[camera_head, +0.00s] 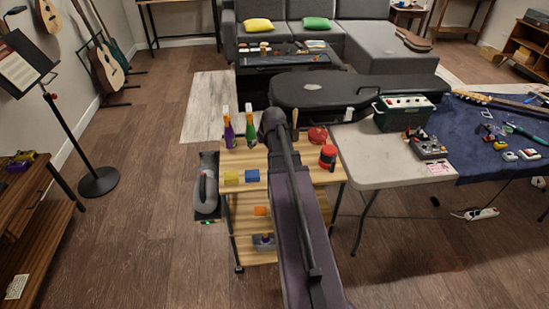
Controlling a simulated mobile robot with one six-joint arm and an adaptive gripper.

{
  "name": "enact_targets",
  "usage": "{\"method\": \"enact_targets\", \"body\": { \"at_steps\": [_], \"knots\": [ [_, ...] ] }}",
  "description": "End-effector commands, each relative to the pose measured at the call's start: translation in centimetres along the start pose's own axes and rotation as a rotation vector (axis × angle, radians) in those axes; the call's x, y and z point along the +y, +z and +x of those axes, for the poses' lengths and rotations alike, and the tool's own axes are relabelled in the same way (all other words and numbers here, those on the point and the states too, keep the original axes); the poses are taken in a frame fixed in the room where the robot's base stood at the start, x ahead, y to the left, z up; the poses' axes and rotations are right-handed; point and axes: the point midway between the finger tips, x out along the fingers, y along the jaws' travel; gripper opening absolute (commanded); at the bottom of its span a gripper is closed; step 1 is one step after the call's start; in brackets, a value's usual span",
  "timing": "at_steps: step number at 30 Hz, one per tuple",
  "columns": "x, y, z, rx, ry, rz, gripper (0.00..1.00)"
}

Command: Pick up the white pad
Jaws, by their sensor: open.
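I cannot make out a white pad for certain. The wooden-topped cart (240,163) in the centre holds a yellow block (231,178), a blue block (252,175), spray bottles (228,130) and red items (328,157). My arm reaches across the cart top and covers its middle. The end of my arm is near the cart's far edge. My gripper cannot be made out, and whatever lies behind the arm is hidden.
A black guitar case (325,90) lies beyond the cart. A music stand (98,180) is at left. Wooden floor between is open.

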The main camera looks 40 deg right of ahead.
Motion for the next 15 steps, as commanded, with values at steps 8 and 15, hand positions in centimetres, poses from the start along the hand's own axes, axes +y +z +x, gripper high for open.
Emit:
{"method": "enact_targets", "body": {
  "at_steps": [8,15],
  "knots": [
    [8.0,-2.0,1.6,0.103,0.031,0.08,1.0],
    [10.0,-2.4,1.6,0.131,0.04,0.099,1.0]
  ]
}}
